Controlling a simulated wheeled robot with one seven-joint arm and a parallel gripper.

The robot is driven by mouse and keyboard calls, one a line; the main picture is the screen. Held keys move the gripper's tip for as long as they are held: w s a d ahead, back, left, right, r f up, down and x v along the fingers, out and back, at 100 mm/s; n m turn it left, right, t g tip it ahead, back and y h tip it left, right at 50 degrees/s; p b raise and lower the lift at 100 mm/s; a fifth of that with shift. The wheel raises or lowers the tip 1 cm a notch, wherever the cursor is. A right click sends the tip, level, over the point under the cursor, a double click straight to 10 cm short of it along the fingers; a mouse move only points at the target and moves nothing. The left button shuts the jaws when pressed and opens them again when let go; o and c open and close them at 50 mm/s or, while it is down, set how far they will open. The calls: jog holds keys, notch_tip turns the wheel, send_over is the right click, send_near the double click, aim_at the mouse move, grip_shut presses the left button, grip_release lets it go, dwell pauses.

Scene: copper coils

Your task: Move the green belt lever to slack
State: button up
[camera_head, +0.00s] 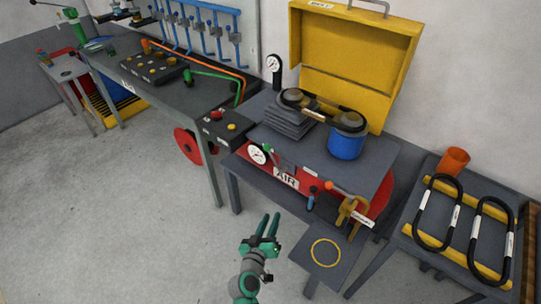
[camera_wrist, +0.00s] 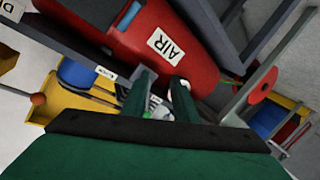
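A smaller green-tipped handle (camera_head: 267,149) stands by the gauge above the red air tank. I cannot read a label or a slack mark at either. My gripper (camera_head: 268,224) is in front of the red tank, low over the open floor, well away from the green bar. Its two green fingers (camera_wrist: 163,97) are apart with nothing held between them. No green lever is clear in the wrist view.
A red wheel (camera_head: 187,146) hangs under the long bench (camera_head: 199,101). Floor on the left is clear.

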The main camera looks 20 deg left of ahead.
aim_at(270, 154)
jog(key=w+a+r+t+h, duration=0.2)
jog(key=w+a+r, duration=0.6)
jog(key=w+r, duration=0.25)
jog(key=shift+m, duration=0.4)
jog(key=w, duration=0.7)
jog(key=w+d, duration=0.1)
jog(key=w, duration=0.2)
jog(key=shift+w+r, duration=0.2)
jog(key=shift+r, duration=0.2)
grip_shut()
